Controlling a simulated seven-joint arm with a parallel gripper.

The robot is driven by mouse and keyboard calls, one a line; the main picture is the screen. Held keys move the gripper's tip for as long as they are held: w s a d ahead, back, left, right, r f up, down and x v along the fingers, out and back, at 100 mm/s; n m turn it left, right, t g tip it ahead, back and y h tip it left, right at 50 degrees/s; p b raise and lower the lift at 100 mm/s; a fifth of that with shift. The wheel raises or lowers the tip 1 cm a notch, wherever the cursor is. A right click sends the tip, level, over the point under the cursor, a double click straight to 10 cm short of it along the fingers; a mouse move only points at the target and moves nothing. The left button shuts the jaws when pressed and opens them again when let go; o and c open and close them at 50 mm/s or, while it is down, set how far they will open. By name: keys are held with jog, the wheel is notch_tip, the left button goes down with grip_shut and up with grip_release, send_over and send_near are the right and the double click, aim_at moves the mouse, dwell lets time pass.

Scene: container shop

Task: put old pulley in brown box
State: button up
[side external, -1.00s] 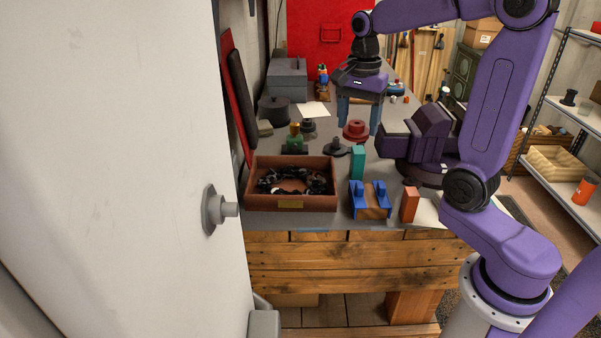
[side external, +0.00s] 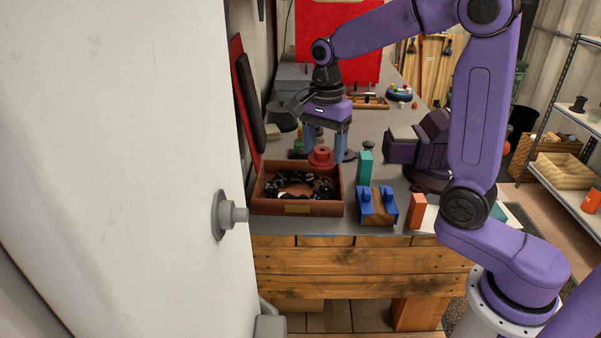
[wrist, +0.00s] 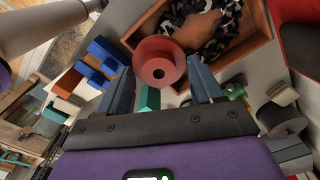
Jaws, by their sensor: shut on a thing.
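The old pulley looks to be the red stepped wheel (side external: 320,157) with a hole through its middle. My gripper (side external: 325,150) is shut on it and holds it up at the back right edge of the brown box (side external: 297,208). In the wrist view the red pulley (wrist: 159,62) sits between my two blue fingers (wrist: 162,88), its near end facing the camera. The brown box (wrist: 262,52) shows just beyond it, with black and white chain-like pieces inside. The pulley overlaps the box's wall in both views; its exact height above the rim is hard to tell.
A teal block (side external: 365,167), a blue vise-like block (side external: 377,205) and an orange block (side external: 417,211) stand right of the box. A purple machine (side external: 432,140) is farther right. A white door (side external: 110,170) fills the left side. Dark parts crowd behind the box.

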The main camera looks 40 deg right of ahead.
send_over(301, 186)
notch_tip(301, 186, down, 7)
jog(key=shift+w+r, duration=0.1)
jog(key=shift+r, duration=0.1)
jog(key=shift+f, duration=1.55)
jog(key=shift+f, duration=0.15)
jog(key=o, duration=1.2)
jog(key=shift+o, duration=0.2)
